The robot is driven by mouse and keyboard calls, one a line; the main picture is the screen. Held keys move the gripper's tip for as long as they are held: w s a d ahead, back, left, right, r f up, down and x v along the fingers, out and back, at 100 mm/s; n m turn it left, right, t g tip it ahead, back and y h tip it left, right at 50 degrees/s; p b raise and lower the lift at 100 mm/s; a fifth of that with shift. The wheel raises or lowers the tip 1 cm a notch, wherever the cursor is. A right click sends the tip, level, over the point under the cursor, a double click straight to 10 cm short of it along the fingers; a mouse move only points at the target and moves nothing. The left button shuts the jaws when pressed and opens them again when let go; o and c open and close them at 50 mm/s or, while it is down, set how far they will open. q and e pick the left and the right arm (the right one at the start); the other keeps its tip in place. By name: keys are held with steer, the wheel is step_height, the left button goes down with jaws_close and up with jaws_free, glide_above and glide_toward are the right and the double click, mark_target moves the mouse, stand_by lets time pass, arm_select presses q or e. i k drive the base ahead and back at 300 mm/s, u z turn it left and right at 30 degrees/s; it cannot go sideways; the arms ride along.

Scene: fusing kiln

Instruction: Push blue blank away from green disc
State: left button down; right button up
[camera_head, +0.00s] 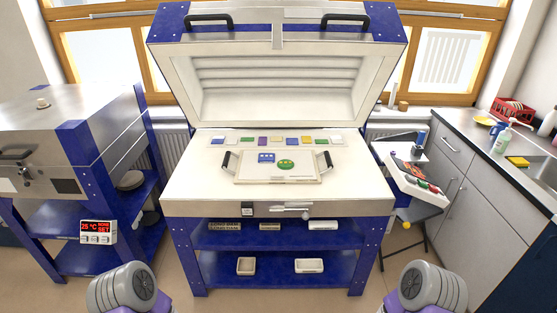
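The blue blank (266,158) is a small blue rectangle with pale marks. It lies on the white shelf board (250,175) inside the open kiln. The green disc (286,165) is a green oval with pale marks, just right of the blue blank and slightly nearer to me. Their edges are very close; I cannot tell whether they touch. The board has a dark handle at each end. Two grey rounded parts of my arms show at the bottom left and bottom right, far from the board. No gripper fingers are visible.
The kiln lid (277,75) stands raised behind the chamber. A row of small coloured tiles (262,140) lies behind the board. A closed kiln (65,130) stands at left.

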mark_target(263, 158)
steer(key=u, duration=0.9)
steer(key=k, duration=0.1)
steer(key=z, duration=1.75)
steer(key=i, duration=1)
steer(key=u, duration=0.3)
